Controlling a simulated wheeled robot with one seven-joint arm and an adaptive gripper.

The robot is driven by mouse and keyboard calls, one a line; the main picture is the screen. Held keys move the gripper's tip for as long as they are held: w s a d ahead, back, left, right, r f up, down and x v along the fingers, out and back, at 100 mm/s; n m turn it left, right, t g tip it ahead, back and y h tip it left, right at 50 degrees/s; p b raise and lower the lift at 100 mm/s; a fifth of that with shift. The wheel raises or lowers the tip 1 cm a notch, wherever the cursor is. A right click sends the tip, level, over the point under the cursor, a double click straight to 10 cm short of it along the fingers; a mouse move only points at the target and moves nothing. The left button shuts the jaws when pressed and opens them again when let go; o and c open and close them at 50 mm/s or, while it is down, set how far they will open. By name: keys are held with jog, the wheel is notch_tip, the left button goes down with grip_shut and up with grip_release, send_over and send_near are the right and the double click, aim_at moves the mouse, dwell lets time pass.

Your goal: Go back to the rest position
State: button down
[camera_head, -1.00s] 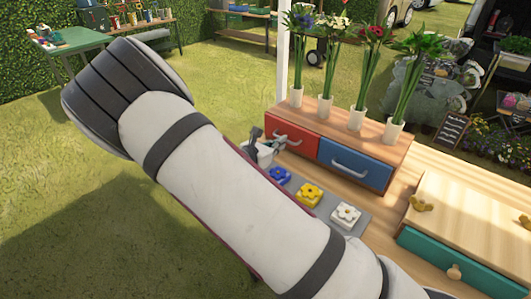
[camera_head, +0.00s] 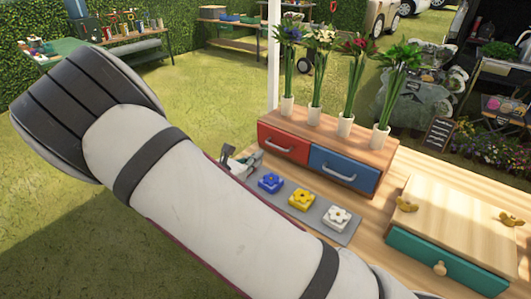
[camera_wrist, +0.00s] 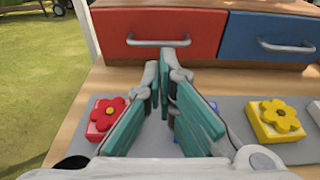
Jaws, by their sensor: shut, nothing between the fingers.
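My gripper (camera_wrist: 163,85) shows in the wrist view with its teal-lined fingers together at the tips and nothing between them. It points toward the red drawer (camera_wrist: 160,33), above the grey mat (camera_wrist: 237,130). In the head view my arm crosses the left and front of the picture, and only a small part of my gripper (camera_head: 240,161) shows beyond it, at the mat's left end.
On the mat are blue (camera_head: 271,183), yellow (camera_head: 301,199) and white (camera_head: 338,217) flower blocks; a red one (camera_wrist: 106,117) shows in the wrist view. Behind stand the red and blue drawers (camera_head: 342,168) with flower vases on top. A teal-drawer box (camera_head: 452,222) is at right.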

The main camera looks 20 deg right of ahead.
jog(key=v, duration=0.5)
jog(key=s+d+r+m+g+y+p, duration=0.1)
jog(key=s+d+r+m+g+y, duration=0.25)
jog(key=s+r+m, duration=0.35)
jog(key=s+d+r+m+g+y+p, duration=0.2)
jog(key=s+d+r+m+g, duration=0.3)
jog(key=s, duration=0.4)
jog(key=s+a+r+m+t+y+p, duration=0.1)
jog(key=s+a+r+m+t+y, duration=0.1)
jog(key=s+r+m, duration=0.4)
jog(key=s+a+r+m+t+y+p, duration=0.1)
jog(key=s+r+m+y, duration=0.4)
jog(key=s, duration=0.8)
jog(key=shift+a+r+m+t, duration=0.5)
jog(key=shift+a+m+t, duration=0.2)
jog(key=shift+m, duration=0.1)
jog(key=shift+d+y, duration=0.15)
jog(key=shift+y, duration=0.1)
